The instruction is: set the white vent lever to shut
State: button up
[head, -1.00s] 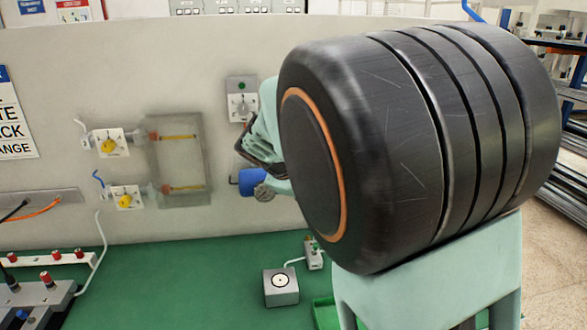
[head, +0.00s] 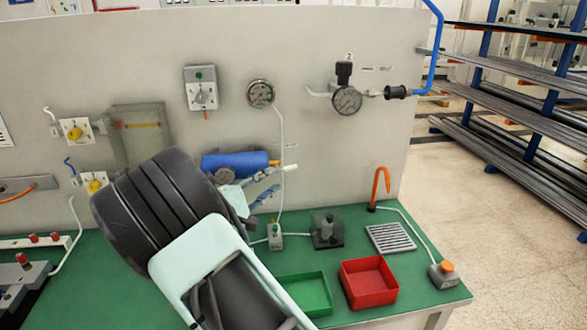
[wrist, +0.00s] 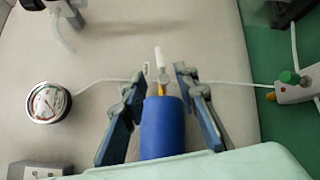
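The white vent lever (head: 291,168) sits at the right end of the blue cylinder (head: 232,163), past its orange end cap (head: 274,162), on the wall panel. It points right, roughly in line with the cylinder. In the wrist view, the lever (wrist: 159,56) points up the picture beyond the blue cylinder (wrist: 163,130). My gripper (wrist: 159,76) is open, with a finger on either side of the cylinder's end and the lever's base. The lever extends past the fingertips, and no finger visibly touches it. In the head view, my gripper (head: 276,182) is just below the lever.
A round gauge (head: 260,94) with a white tube and a grey switch box (head: 200,88) are above the cylinder. A small valve block (head: 275,236), black block (head: 327,230), green tray (head: 306,294) and red tray (head: 368,283) are on the green bench below.

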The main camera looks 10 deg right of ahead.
aim_at(288, 169)
jog(key=p+x, duration=0.1)
jog(key=x, duration=0.9)
jog(key=shift+p, duration=0.3)
grip_shut()
